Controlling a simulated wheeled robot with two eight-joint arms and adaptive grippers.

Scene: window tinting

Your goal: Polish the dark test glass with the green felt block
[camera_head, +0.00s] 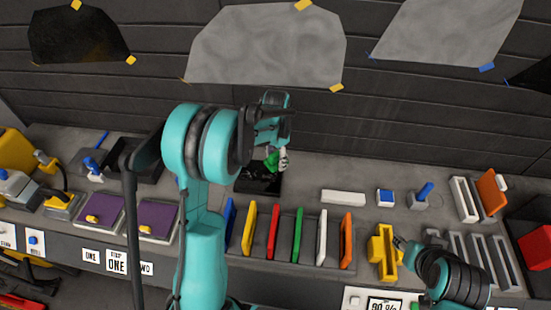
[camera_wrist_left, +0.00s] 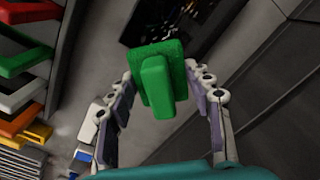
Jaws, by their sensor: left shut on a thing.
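The green felt block (camera_wrist_left: 157,82) is between the fingers of my left gripper (camera_wrist_left: 158,93) in the left wrist view, its narrow grip ridge facing the camera. In the head view the left gripper (camera_head: 282,158) holds the block (camera_head: 272,160) at the far edge of the dark test glass (camera_head: 258,184). The glossy black glass (camera_wrist_left: 205,22) also shows beyond the block in the left wrist view. I cannot tell whether block and glass touch. My right gripper (camera_head: 402,245) is beside a yellow holder (camera_head: 382,252); its finger opening is unclear.
A rack of coloured upright cards (camera_head: 273,231) stands in front of the glass. Purple pads (camera_head: 98,213) lie to the left. A white bar (camera_head: 343,198) and a blue pad (camera_head: 385,197) lie right of the glass. Taped film sheets (camera_head: 265,45) hang on the wall behind.

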